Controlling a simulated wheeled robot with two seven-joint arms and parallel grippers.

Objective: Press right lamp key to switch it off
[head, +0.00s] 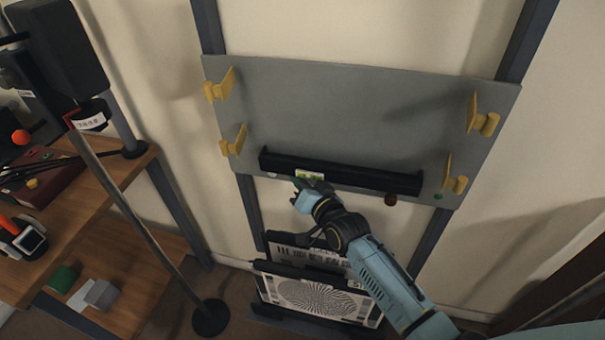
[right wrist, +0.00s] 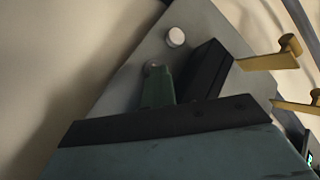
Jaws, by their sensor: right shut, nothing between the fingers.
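A grey panel (head: 350,110) is mounted on two dark uprights. Small round key-like knobs sit along its lower edge: a pale one (head: 272,175) at the left, a brown one (head: 390,199) and a green one (head: 438,196) at the right. I cannot tell which is the right lamp key. My right gripper (head: 298,184) is shut and empty at the panel's lower edge, just right of the pale knob. The right wrist view shows a white round knob (right wrist: 176,37) beyond the shut fingers (right wrist: 154,72). Contact with any knob cannot be told. My left gripper is out of view.
A black ledge (head: 340,172) with a small label crosses the panel's lower part. Yellow brackets (head: 481,114) jut out at both sides. Patterned test charts (head: 318,297) stand below. A pole-mounted stand (head: 150,210) and a cluttered wooden shelf (head: 90,215) are at left.

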